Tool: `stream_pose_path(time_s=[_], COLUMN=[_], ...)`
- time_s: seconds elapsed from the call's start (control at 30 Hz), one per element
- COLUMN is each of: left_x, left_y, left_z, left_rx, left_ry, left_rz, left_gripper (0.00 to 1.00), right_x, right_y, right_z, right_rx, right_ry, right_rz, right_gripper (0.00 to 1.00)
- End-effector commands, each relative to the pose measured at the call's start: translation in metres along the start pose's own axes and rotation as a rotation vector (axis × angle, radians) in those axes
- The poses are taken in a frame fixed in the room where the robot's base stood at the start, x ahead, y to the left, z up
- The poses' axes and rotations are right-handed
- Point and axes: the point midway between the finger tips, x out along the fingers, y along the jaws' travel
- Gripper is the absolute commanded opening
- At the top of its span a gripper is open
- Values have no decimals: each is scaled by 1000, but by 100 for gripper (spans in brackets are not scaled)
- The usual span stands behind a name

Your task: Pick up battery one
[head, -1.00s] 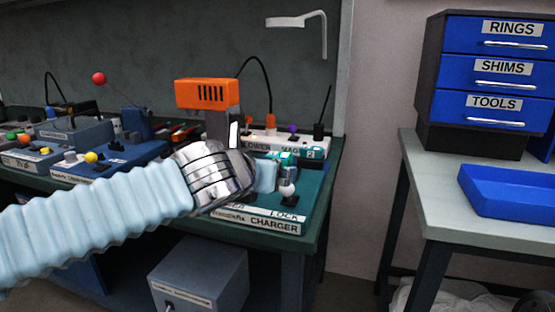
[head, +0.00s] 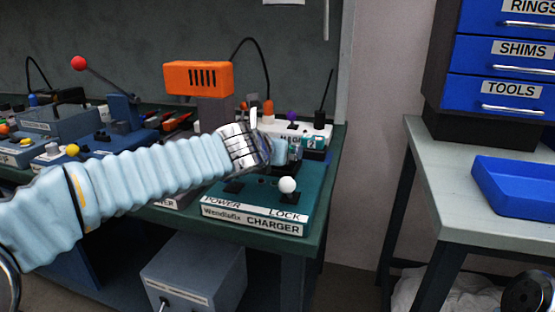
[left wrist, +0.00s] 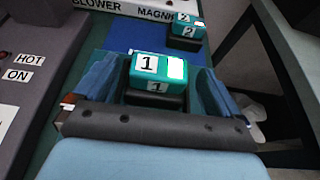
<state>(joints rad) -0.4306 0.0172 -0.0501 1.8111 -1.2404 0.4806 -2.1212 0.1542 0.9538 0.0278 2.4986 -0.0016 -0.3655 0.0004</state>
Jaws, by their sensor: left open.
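Battery one is a teal block with a white "1" label (left wrist: 147,64). In the left wrist view it sits in a dark holder between the two blue fingers of my left gripper (left wrist: 160,66). The gripper is open, with a finger on either side of the battery and gaps visible. In the head view my left gripper (head: 280,151) is over the back of the teal charger (head: 262,195), and its hand and fingers mostly hide battery one. A second teal battery marked "2" (left wrist: 187,29) stands farther back; it also shows in the head view (head: 314,142). My right gripper is not in view.
A white-knobbed lever (head: 287,186) stands at the charger's front right. An orange-topped device (head: 199,78) is to the left of the hand. A panel labelled "HOT" and "ON" (left wrist: 30,75) lies left in the wrist view. A side table (head: 440,170) holds a blue tray (head: 515,188) and drawers.

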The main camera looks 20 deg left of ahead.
Motion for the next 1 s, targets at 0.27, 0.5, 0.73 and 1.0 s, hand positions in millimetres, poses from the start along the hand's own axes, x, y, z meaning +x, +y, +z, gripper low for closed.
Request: stream_pose_path(time_s=[0.27, 0.5, 0.73, 1.0], left_x=[40, 42, 42, 41], left_y=[1, 1, 1, 1], left_z=[2, 2, 2, 3], left_rx=[2, 1, 1, 0], left_ry=[0, 0, 0, -2], left_rz=[0, -1, -1, -1], left_gripper=[98, 98, 64, 36], right_x=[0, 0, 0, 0], right_y=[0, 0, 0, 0], right_z=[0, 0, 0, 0], right_rx=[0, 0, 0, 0], right_ry=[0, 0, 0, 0], right_rz=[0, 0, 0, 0], right_gripper=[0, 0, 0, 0])
